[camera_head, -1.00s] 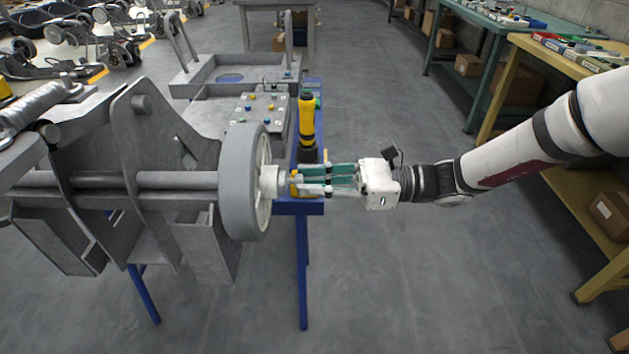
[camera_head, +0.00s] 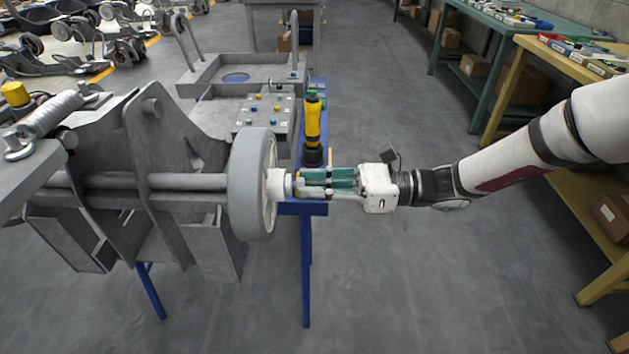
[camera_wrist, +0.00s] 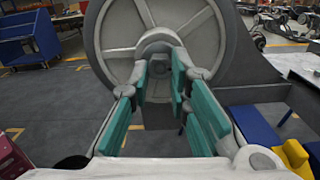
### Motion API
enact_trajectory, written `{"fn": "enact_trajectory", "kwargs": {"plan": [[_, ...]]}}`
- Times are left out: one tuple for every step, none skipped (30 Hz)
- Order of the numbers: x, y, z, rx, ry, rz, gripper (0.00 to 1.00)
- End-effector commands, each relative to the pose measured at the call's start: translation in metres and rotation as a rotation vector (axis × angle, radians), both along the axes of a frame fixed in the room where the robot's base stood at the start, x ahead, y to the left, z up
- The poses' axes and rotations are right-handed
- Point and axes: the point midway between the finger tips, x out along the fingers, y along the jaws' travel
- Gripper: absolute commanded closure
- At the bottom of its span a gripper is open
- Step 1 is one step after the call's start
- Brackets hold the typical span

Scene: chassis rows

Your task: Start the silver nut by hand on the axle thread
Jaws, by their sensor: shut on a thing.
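The grey wheel (camera_head: 253,150) stands upright on the chassis axle, and its pale hub (camera_head: 276,186) faces my gripper. In the wrist view the spoked wheel (camera_wrist: 112,30) fills the upper middle. My gripper (camera_head: 292,185) comes in level from the right, close against the hub. Its teal-padded fingers (camera_wrist: 162,72) are shut on the silver nut (camera_wrist: 160,64), which lies in line with the wheel centre. The axle thread is hidden behind the nut and fingertips, so I cannot tell whether the nut is on it.
A yellow-and-black tool (camera_head: 313,125) stands upright just behind my gripper on the blue stand (camera_head: 304,245). A grey block with coloured buttons (camera_head: 265,112) lies behind the wheel. Benches with boxes (camera_head: 475,65) line the right side. The floor in front is clear.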

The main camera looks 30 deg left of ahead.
Motion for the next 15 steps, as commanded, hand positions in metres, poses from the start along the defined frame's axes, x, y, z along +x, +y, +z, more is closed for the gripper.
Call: {"fn": "enact_trajectory", "kwargs": {"plan": [[-0.0013,0.0004,0.0025,-0.007,0.014,0.002,1.0],[-0.0013,0.0005,0.0025,-0.013,0.023,0.002,1.0],[-0.0014,0.0004,0.0025,-0.02,0.035,0.002,1.0],[-0.0014,0.0004,0.0024,-0.026,0.044,0.002,1.0],[-0.0014,0.0004,0.0024,-0.032,0.054,0.002,1.0],[-0.0014,0.0005,0.0024,-0.04,0.068,0.002,1.0],[-0.0013,0.0005,0.0025,-0.046,0.077,0.002,1.0],[-0.0013,0.0005,0.0025,-0.052,0.087,0.001,1.0],[-0.0015,0.0005,0.0026,-0.06,0.1,0.001,1.0],[-0.0016,0.0005,0.0026,-0.066,0.11,0.001,1.0],[-0.0017,0.0005,0.0025,-0.073,0.121,0.002,1.0],[-0.0019,0.0005,0.0023,-0.081,0.135,0.002,1.0],[-0.002,0.0004,0.0023,-0.088,0.146,0.002,1.0],[-0.0021,0.0005,0.0024,-0.095,0.158,0.002,1.0],[-0.0021,0.0004,0.0025,-0.104,0.172,0.002,1.0]]}}
